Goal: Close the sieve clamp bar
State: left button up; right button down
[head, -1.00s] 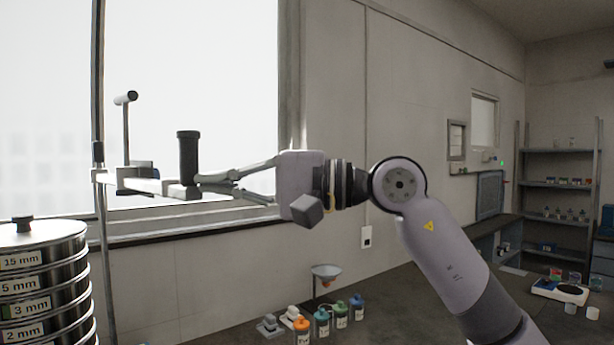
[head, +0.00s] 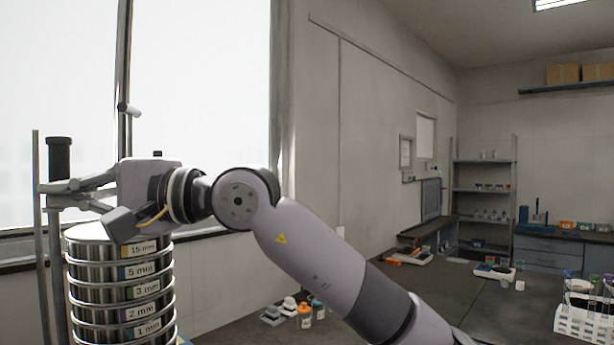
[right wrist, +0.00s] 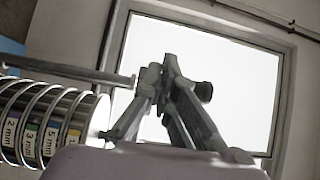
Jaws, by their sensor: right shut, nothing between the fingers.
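The sieve stack (head: 122,300), round metal sieves with size labels, stands at the lower left in the head view. It also shows sideways in the right wrist view (right wrist: 45,128). The clamp bar's black upright handle (head: 59,160) stands left of the stack's top, near a thin upright rod (head: 37,250). Its dark end shows behind my fingers in the right wrist view (right wrist: 204,91). My right gripper (head: 46,190) is shut and empty, its fingers beside the handle's base; I cannot tell if they touch. The gripper hides most of the bar. My left gripper is out of view.
A tall post (head: 124,60) with a small crank (head: 129,109) rises behind the stack, before the bright window. Small bottles (head: 305,315) stand on the dark bench right of the stack. A white rack (head: 582,320) with tubes is at the lower right.

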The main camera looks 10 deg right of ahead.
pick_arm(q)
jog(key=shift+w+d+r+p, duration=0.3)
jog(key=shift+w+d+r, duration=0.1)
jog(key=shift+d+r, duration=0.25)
pick_arm(e)
jog(key=x, duration=0.2)
jog(key=s+x, duration=0.1)
jog(key=x, duration=0.2)
jog(key=shift+a+r, duration=0.1)
jog(key=shift+a, duration=0.15)
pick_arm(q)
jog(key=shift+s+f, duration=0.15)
pick_arm(e)
jog(key=shift+s, duration=0.1)
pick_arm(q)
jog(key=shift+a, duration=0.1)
